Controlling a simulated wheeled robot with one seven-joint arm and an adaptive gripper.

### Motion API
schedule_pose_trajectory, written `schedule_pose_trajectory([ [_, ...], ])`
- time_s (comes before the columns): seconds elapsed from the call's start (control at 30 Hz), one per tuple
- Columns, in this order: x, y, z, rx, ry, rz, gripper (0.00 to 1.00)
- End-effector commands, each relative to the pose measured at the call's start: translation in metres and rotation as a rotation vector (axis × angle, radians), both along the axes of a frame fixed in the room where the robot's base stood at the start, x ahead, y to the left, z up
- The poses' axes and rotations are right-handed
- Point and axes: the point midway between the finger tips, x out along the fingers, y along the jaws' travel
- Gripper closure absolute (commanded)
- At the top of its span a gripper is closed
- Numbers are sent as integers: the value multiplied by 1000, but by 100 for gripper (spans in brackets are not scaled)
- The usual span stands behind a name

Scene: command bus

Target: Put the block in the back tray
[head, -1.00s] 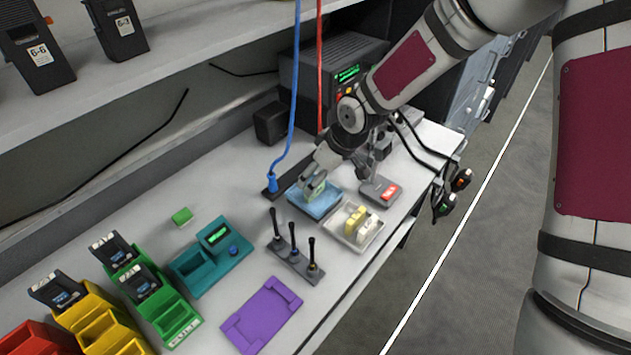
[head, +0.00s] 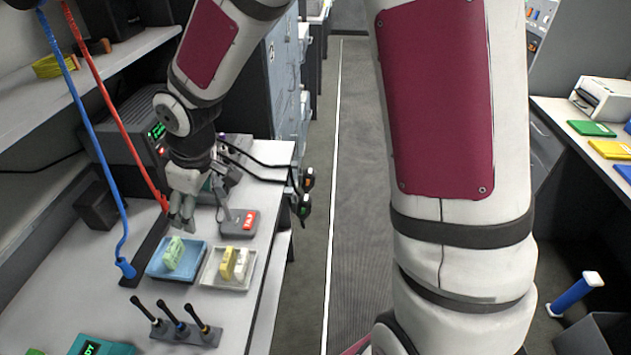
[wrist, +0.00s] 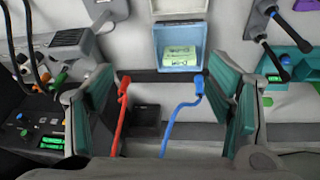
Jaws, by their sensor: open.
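A pale green block (head: 173,253) lies inside the blue tray (head: 152,271) on the bench. In the wrist view, the block (wrist: 179,55) lies flat with dark print on its upper face, in the blue tray (wrist: 178,68). A white tray (head: 221,285) stands beside the blue one and holds a yellow block (head: 228,263) and a white block (head: 241,264). My gripper (head: 183,222) is above and behind the blue tray, clear of the block. In the wrist view, my gripper (wrist: 172,120) has its teal-padded fingers wide apart with nothing held between them.
A blue cable (head: 93,150) and a red cable (head: 117,115) hang close to my gripper. A grey device with a red label (head: 238,222) sits behind the white tray. A rack of black-handled tools (head: 183,326) stands in front. A dark box (head: 98,207) is at left.

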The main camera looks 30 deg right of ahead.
Motion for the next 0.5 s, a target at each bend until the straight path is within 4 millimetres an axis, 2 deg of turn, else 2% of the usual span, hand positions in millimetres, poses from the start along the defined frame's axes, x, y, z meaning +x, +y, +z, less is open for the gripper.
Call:
schedule_pose_trajectory([
  [0.03,-9,-15,19,-38,-17,-43,26],
  [0.2,-45,-59,67,-113,-41,-203,26],
  [0.37,-89,-91,108,-128,-70,-366,26],
  [0.5,-133,-112,137,-97,-92,-505,26],
])
